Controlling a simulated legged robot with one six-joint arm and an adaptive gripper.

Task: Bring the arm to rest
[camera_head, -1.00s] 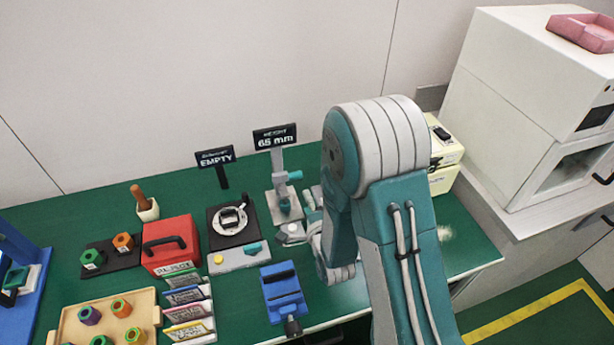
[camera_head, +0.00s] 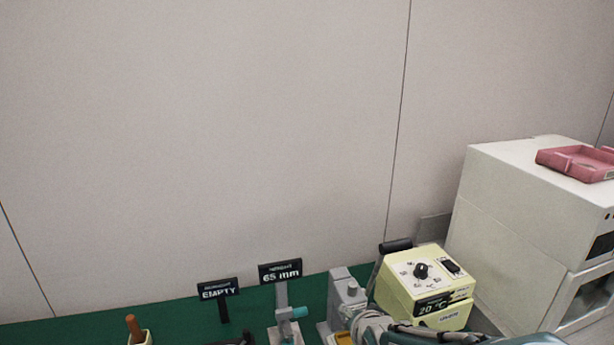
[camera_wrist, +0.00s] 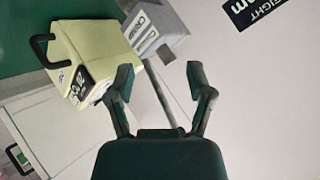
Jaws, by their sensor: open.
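My arm shows low in the head view, folded down along the bottom edge right of centre; my gripper is not clearly seen there. In the wrist view my gripper (camera_wrist: 160,85) is open, its two dark fingers apart with nothing held between them. Behind the fingers stand a grey device with a lettered block (camera_wrist: 155,30) and a thin post. The pale yellow box (camera_wrist: 85,55) lies to the left of the fingers in that view.
In the head view the yellow box (camera_head: 425,285) reads 20 °C. A white cabinet (camera_head: 520,220) with a pink tray (camera_head: 578,161) stands right. Signs reading EMPTY (camera_head: 219,289) and 65 mm (camera_head: 281,272) stand on the green bench (camera_head: 75,332). The wall above is bare.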

